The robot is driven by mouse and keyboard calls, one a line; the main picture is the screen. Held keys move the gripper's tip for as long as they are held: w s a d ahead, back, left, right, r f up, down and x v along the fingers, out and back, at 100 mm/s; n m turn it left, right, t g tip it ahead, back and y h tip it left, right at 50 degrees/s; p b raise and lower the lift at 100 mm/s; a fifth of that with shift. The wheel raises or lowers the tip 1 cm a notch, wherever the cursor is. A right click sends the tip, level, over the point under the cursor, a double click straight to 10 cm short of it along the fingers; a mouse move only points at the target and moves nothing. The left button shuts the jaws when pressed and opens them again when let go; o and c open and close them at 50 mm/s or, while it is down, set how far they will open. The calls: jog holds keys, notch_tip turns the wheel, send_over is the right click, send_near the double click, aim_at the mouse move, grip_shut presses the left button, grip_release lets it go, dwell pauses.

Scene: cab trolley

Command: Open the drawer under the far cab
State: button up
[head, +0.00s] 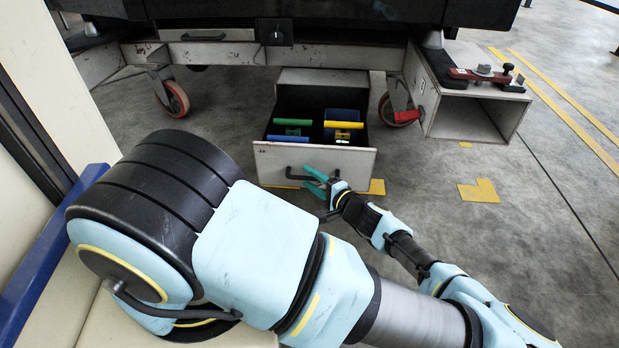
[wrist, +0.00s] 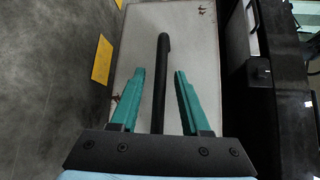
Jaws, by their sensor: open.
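The drawer stands pulled out under the dark cab body, with its pale front panel (head: 345,160) toward me and its dark inside showing. Its black bar handle (wrist: 163,60) runs between my two green fingers in the wrist view. My gripper (head: 308,179) is at the drawer front in the head view. In the wrist view the fingers of my gripper (wrist: 160,75) are apart, with a gap visible on each side of the handle. The far part of the handle is partly hidden by the fingers in the head view.
Inside the drawer are a green-handled item (head: 292,122) and a yellow-handled item (head: 343,125). Red caster wheels (head: 176,99) flank the trolley. An open box end (head: 470,118) juts out at right. Floor at right is clear.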

jog(key=p+v, duration=0.2)
jog(key=v, duration=0.8)
jog(key=shift+s, duration=0.1)
jog(key=s+a+r+n+g+p, duration=0.3)
jog(key=s+a+r+n+g, duration=0.3)
jog(key=a+g, duration=0.5)
jog(key=w+a+r+n+h+p, duration=0.1)
jog(key=a+r+n+h, duration=0.15)
jog(key=r, duration=0.65)
jog(key=w+a+r+n+h+p, duration=0.15)
jog(key=r+h, duration=0.25)
jog(key=r, duration=0.4)
jog(key=w+a+r+n+h, duration=0.1)
jog(key=a+r+h, duration=0.2)
jog(key=r, duration=0.6)
jog(key=w+p+v, duration=0.2)
jog(key=p+v, duration=1)
jog(key=w+r+p+v, duration=0.1)
jog(key=w+p+v, duration=0.2)
jog(key=p+v, duration=0.9)
jog(key=w+p+v, duration=0.2)
jog(key=p+v, duration=1.1)
jog(key=p, duration=0.1)
jog(key=shift+w+r+g, duration=0.35)
jog(key=shift+w+g, duration=0.05)
jog(key=shift+w, duration=0.05)
